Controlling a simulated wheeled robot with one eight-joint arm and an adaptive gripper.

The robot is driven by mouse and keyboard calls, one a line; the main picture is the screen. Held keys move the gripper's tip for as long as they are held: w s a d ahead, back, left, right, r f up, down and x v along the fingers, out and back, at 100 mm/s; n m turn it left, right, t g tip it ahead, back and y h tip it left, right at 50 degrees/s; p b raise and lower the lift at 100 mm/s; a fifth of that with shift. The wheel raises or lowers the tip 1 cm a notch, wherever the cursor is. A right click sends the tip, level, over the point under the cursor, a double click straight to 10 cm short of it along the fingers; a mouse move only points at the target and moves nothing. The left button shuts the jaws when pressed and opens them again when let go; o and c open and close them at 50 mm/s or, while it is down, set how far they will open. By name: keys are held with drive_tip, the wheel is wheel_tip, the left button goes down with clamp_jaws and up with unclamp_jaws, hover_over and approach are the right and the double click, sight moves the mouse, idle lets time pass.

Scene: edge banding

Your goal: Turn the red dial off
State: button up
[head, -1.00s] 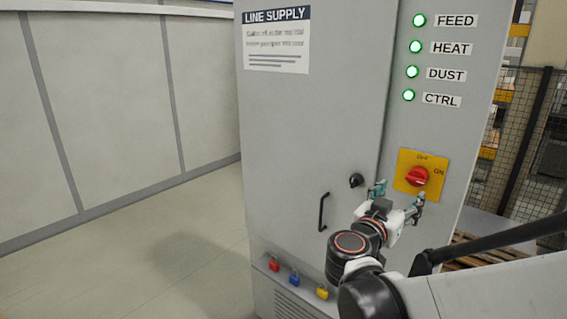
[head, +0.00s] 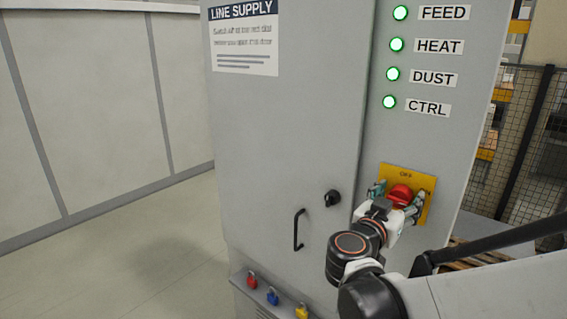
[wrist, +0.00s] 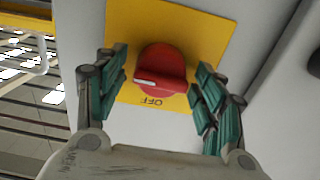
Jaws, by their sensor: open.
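The red dial (head: 400,194) sits on a yellow plate (head: 427,184) on the grey cabinet's right-hand panel. In the wrist view the red dial (wrist: 160,72) has a raised grip bar with a white mark at its left end, and the yellow plate (wrist: 205,30) carries the word OFF. My gripper (head: 398,192) is in front of the plate. In the wrist view my gripper (wrist: 162,88) is open, one green-padded finger on each side of the dial, with gaps between the pads and the dial. The ON label is hidden.
Four lamps, FEED (head: 401,13), HEAT (head: 397,45), DUST (head: 393,74) and CTRL (head: 390,102), glow green. A door handle (head: 298,230), a black knob (head: 332,198) and padlocks (head: 272,296) are to the left. A mesh fence (head: 530,150) stands right.

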drive_tip(key=shift+a, duration=0.1)
drive_tip(key=c, duration=1.1)
drive_tip(key=shift+o, duration=0.2)
drive_tip(key=shift+n, duration=0.4)
drive_tip(key=n, duration=0.3)
drive_tip(key=shift+a+n, duration=0.15)
drive_tip(key=shift+n, duration=0.25)
drive_tip(key=n, duration=0.4)
drive_tip(key=shift+a+b, duration=0.1)
drive_tip(key=shift+b, duration=0.3)
drive_tip(key=n, duration=0.5)
drive_tip(key=shift+f, duration=0.1)
drive_tip(key=n, duration=0.4)
drive_tip(key=shift+b, duration=0.3)
drive_tip(key=shift+f+n, duration=0.1)
drive_tip(key=shift+n, duration=0.2)
